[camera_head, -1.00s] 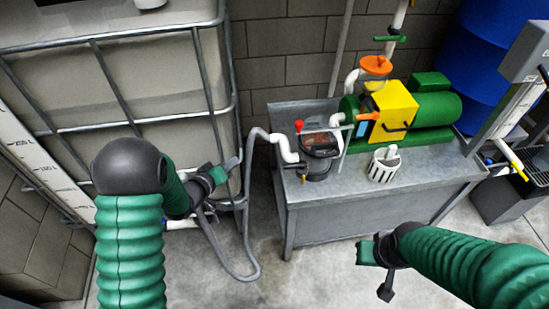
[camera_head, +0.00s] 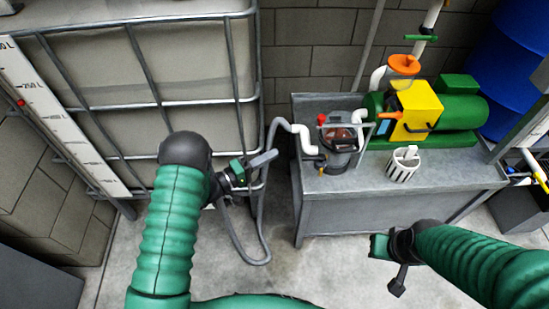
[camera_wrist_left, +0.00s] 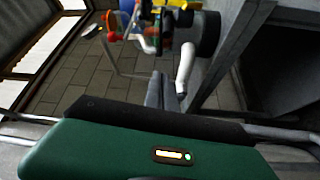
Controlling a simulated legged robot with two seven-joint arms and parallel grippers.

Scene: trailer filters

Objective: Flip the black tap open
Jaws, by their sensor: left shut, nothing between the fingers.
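My left gripper (camera_head: 264,159) is shut and empty, in front of the lower right corner of the caged tank, close to the grey hose (camera_head: 262,215). In the left wrist view its closed fingers (camera_wrist_left: 162,91) point toward a white pipe (camera_wrist_left: 186,62) and a dark round body (camera_wrist_left: 207,34). I cannot pick out the black tap for sure; the gripper and wrist may cover it. The grey hose rises to a white elbow pipe (camera_head: 299,134) at the dark strainer pot (camera_head: 342,158) on the bench. My right gripper (camera_head: 388,263) is low in front of the bench; its fingers are unclear.
The caged white tank (camera_head: 190,75) fills the left side. A metal bench (camera_head: 400,212) carries a yellow and green pump (camera_head: 415,112) and a white slotted cup (camera_head: 403,166). Blue drums (camera_head: 510,70) stand at the back right. The floor before the bench is clear.

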